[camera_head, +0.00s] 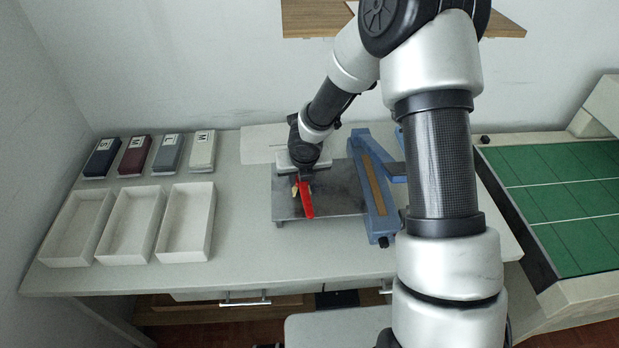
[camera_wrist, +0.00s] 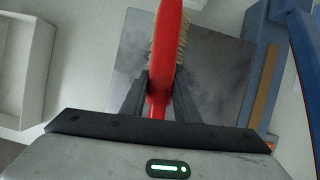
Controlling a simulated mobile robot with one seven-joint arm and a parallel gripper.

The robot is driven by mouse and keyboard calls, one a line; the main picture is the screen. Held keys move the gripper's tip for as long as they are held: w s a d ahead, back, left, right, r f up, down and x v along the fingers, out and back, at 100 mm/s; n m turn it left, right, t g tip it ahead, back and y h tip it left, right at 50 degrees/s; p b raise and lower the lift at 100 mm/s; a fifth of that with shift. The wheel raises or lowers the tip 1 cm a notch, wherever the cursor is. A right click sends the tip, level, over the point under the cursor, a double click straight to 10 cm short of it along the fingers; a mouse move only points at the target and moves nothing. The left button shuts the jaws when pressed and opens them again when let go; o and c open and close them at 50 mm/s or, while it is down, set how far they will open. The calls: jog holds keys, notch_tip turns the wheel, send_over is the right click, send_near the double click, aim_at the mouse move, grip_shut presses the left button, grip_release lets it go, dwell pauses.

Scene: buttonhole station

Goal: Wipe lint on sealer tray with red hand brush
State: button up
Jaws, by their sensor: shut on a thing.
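The red hand brush (camera_head: 306,199) is in my gripper (camera_head: 302,182), above the grey metal sealer tray (camera_head: 345,200). In the wrist view the brush (camera_wrist: 166,45) stands on edge between the two fingers of my gripper (camera_wrist: 160,92), which is shut on it. I cannot tell whether the bristles touch the tray. My gripper and wrist hide the tray's back part.
The blue sealer (camera_head: 375,190) stands right of the tray. Three empty white bins (camera_head: 184,254) and several lettered boxes (camera_head: 168,153) are on the table's left. A green gridded surface (camera_head: 560,185) is at far right. The table is clear between bins and tray.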

jog(key=shift+a, duration=2.15)
jog(key=shift+s+b, duration=0.5)
jog(key=shift+s, duration=0.2)
jog(key=shift+s+d+f+p, duration=0.1)
jog(key=shift+d+p, duration=0.1)
jog(key=shift+d, duration=1.3)
jog(key=shift+d+f+p, duration=0.1)
jog(key=shift+d+p, duration=0.1)
jog(key=shift+d, duration=1.25)
jog(key=shift+d+r+p, duration=0.15)
jog(key=shift+d+p, duration=0.2)
jog(key=shift+d, duration=1.25)
jog(key=shift+d+r+p, duration=0.1)
jog(key=shift+d+p, duration=0.2)
jog(key=shift+d, duration=1.25)
jog(key=shift+d+f, duration=0.15)
jog(key=shift+d, duration=1.45)
jog(key=shift+s+b, duration=0.35)
jog(key=shift+s, duration=0.05)
jog(key=shift+s+a, duration=0.1)
jog(key=shift+s, duration=0.15)
jog(key=shift+a+b, duration=0.3)
jog(key=shift+a, duration=1.6)
jog(key=shift+s+a, duration=0.1)
jog(key=shift+a, duration=5.7)
jog(key=shift+s+b, duration=0.4)
jog(key=shift+s+d, duration=0.15)
jog(key=shift+s, duration=0.1)
jog(key=shift+d, duration=4)
